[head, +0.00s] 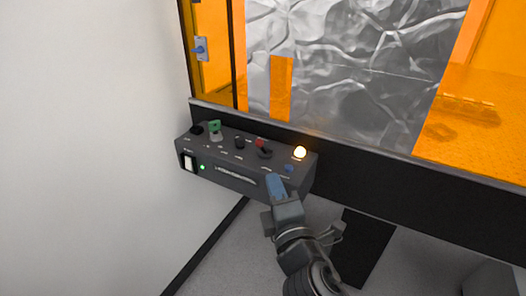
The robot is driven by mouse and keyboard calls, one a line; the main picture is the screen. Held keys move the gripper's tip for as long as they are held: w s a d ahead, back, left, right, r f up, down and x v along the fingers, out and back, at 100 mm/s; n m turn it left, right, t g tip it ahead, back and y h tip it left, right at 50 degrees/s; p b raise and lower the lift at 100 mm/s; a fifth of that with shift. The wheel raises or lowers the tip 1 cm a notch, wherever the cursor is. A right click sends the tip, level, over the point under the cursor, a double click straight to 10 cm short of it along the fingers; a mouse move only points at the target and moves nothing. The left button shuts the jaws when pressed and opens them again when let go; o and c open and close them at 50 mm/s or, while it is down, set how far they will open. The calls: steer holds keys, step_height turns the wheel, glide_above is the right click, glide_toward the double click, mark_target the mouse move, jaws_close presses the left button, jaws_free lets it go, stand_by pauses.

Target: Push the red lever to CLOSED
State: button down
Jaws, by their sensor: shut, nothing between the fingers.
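A small red part (260,143), which looks like the red lever, shows on the top of a dark control box (240,178), beside a black knob. Its labels are too small to read, so I cannot tell its setting. My gripper (272,179) is shut and empty, with blue fingers. It is in front of the box's right part, below the red part in the picture and seemingly apart from it. The gripper hides some of the box's front right.
Orange panels (490,110) stand behind. A white wall (90,140) is left.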

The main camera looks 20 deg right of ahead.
mark_target(260, 146)
steer(key=p+x, duration=0.1)
steer(key=x, duration=0.9)
steer(key=shift+w, duration=0.1)
